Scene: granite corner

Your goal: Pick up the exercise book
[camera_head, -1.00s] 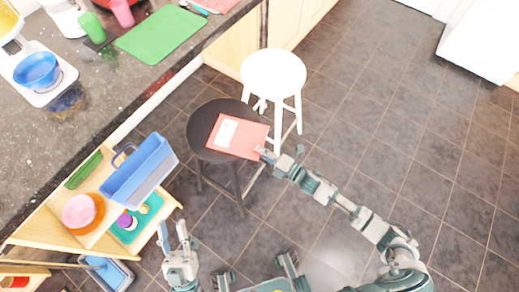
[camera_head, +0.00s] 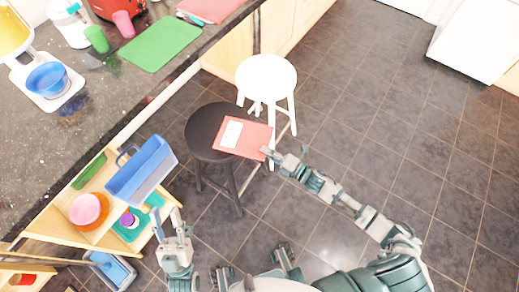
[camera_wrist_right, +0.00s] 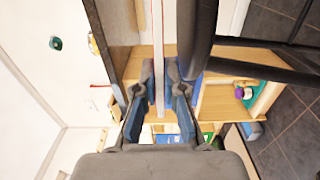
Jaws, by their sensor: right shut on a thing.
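The exercise book (camera_head: 252,138) is red with a white label. Its right edge is held in my right gripper (camera_head: 267,154), and its left part overlaps the black stool (camera_head: 204,122) in the head view. In the right wrist view the exercise book (camera_wrist_right: 158,45) shows edge-on between the shut fingers of my right gripper (camera_wrist_right: 160,85). A narrow gap shows there between the book and the dark stool seat (camera_wrist_right: 196,35). My left gripper (camera_head: 170,218) is open and empty, beside the wooden shelf unit.
A white stool (camera_head: 266,74) stands just behind the black one. The granite counter (camera_head: 110,110) holds a green board (camera_head: 160,43) and a blue bowl (camera_head: 48,79). A blue bin (camera_head: 142,170) sits on the shelf unit at left. Floor to the right is clear.

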